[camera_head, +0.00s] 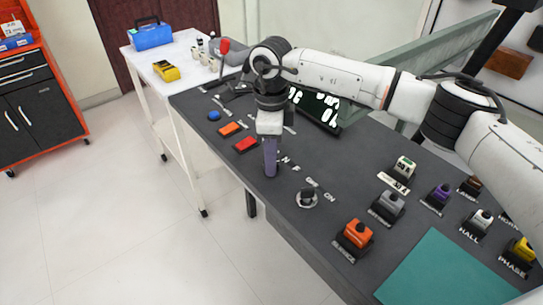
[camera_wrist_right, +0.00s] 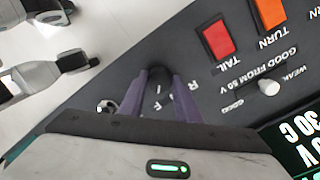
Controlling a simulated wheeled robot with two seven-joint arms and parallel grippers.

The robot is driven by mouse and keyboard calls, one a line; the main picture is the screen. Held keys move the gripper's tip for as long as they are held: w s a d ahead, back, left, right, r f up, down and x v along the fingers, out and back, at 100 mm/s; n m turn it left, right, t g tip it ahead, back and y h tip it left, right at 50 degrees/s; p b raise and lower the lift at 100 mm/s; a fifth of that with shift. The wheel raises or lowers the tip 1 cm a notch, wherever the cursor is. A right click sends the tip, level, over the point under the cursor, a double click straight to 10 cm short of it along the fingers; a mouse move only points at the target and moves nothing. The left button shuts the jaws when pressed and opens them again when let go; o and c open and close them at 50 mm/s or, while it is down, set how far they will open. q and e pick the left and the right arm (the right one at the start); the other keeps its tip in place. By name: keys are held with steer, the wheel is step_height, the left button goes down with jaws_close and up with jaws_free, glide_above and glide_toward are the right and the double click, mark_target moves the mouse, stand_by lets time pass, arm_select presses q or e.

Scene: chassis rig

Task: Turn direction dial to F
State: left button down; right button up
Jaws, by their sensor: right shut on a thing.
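My right gripper (camera_head: 270,172) reaches down to the dark panel with its purple fingers upright. In the right wrist view, the two purple fingers (camera_wrist_right: 160,88) are on either side of the black direction dial (camera_wrist_right: 158,92) and shut on it. White letters R, N and F are printed on the panel beside the dial. Which letter the dial points to cannot be told. In the head view the dial is hidden by the fingers. My left gripper does not show in the head view.
A round switch (camera_head: 307,198) with OFF and ON marks sits right of the dial. A red button (camera_head: 246,144) and an orange button (camera_head: 230,129) lie behind it. Several labelled blocks, including an orange one (camera_head: 357,233), stand to the right, near a green mat (camera_head: 445,270).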

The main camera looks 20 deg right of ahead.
steer(key=shift+r+m, duration=0.1)
steer(key=shift+m, duration=0.2)
steer(key=o, duration=1.1)
steer(key=shift+c, duration=0.2)
steer(key=shift+r, duration=0.1)
step_height(320, 180, up, 10)
steer(key=shift+r, duration=0.1)
